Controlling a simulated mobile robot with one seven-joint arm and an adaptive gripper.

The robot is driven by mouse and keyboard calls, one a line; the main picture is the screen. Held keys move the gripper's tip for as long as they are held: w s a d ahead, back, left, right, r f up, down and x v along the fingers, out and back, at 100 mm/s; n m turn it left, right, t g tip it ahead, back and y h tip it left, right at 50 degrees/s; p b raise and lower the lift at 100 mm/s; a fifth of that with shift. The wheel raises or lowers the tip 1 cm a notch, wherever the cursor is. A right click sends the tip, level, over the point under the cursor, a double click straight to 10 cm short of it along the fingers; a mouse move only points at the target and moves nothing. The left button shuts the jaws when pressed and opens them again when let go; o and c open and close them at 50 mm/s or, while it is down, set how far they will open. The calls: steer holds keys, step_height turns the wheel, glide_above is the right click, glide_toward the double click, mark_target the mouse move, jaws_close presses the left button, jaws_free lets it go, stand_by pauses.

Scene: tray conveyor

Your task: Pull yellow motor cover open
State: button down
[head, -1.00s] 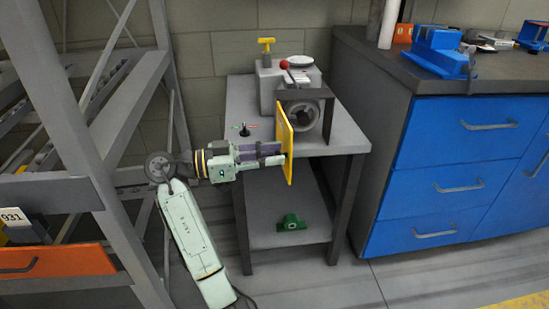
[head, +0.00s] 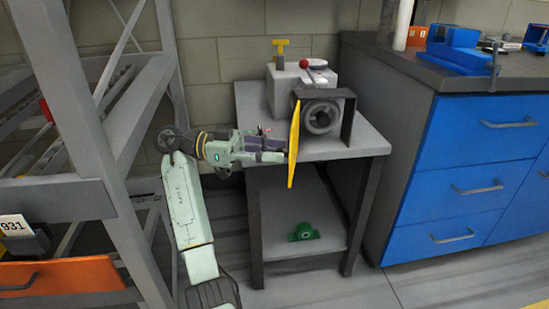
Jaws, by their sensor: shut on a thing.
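The yellow motor cover (head: 294,143) is a thin panel seen nearly edge-on in the head view. It stands upright and swung out at the left end of the dark frame around the grey motor (head: 319,117). The motor sits on a small grey table. My gripper (head: 282,152) reaches in from the left and is shut on the cover at its left side. The exact grip point and the fingertips are partly hidden at the cover.
The grey table (head: 357,140) has a lower shelf with a green part (head: 304,232). A metal rack (head: 128,150) stands close on the left beside my arm. A blue-drawer workbench (head: 470,135) stands on the right. Open floor lies in front.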

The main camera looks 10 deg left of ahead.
steer(key=shift+a+g, duration=0.2)
steer(key=shift+g, duration=0.2)
steer(key=c, duration=1.4)
jaws_free()
steer(key=shift+c, duration=0.2)
steer(key=shift+w, duration=0.1)
step_height(320, 180, up, 10)
